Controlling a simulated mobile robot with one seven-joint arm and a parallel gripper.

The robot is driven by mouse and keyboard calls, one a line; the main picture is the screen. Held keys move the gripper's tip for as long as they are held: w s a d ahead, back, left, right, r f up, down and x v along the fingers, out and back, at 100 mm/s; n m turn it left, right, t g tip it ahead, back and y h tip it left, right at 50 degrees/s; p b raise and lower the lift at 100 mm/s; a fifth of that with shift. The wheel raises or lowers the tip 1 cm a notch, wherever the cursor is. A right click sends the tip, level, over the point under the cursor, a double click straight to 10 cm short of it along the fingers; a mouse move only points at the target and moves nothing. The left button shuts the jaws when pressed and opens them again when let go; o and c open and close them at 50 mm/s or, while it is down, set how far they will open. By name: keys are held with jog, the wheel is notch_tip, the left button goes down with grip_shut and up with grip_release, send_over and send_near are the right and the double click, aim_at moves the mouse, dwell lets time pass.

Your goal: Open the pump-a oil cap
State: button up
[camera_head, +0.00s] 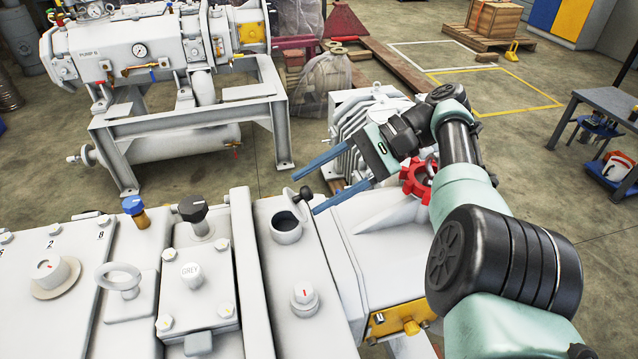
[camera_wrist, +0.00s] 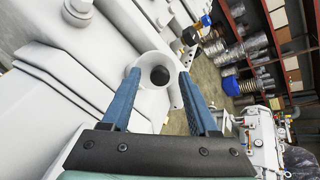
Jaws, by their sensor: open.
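The near white pump (camera_head: 385,230) has a round filler neck (camera_head: 287,226) on its top with a dark hole. The neck also shows in the wrist view (camera_wrist: 157,74). A small black ball-ended piece (camera_head: 304,193) stands tilted at the neck's far rim; I cannot tell whether it is the oil cap or its handle. My gripper (camera_head: 306,195) is open, with two long blue fingers pointing left in the head view, near the black piece. In the wrist view the fingertips (camera_wrist: 158,73) appear on either side of the neck, with nothing clearly held. No pump-a label is readable.
Close left of the neck stand a black knob (camera_head: 195,212), a blue-topped fitting (camera_head: 133,212) and a white ring handle (camera_head: 118,280). A white dial knob (camera_head: 304,298) is nearer. A red handwheel (camera_head: 418,180) is beside my arm. Pump B (camera_head: 130,55) stands behind.

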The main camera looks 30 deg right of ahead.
jog(key=shift+r, duration=0.1)
notch_tip(320, 180, up, 10)
jog(key=p, duration=1)
jog(key=shift+f, duration=0.2)
